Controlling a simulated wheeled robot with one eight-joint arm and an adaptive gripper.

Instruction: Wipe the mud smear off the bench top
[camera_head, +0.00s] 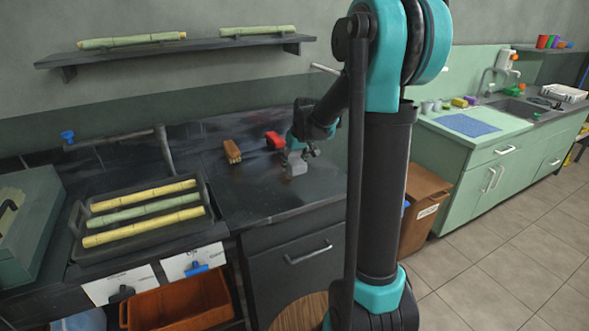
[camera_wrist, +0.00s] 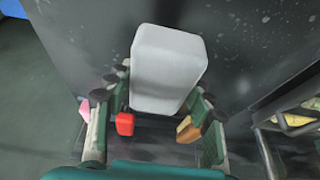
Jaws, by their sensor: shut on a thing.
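My gripper (camera_head: 297,154) is over the dark bench top (camera_head: 255,205), pointing down. It is shut on a pale grey block (camera_head: 296,169), which is at or just above the surface; I cannot tell if it touches. In the wrist view the grey block (camera_wrist: 168,65) sits between the two fingers of my gripper (camera_wrist: 164,88). No mud smear stands out clearly on the bench top; a faint brownish sheen shows left of the block, and the area under the block is hidden.
A brown brush-like block (camera_head: 232,151) and a red object (camera_head: 275,140) lie behind and left of the gripper. A black tray (camera_head: 147,240) with cane stalks stands at left. A shelf (camera_head: 170,52) with cane hangs above. The bench front is clear.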

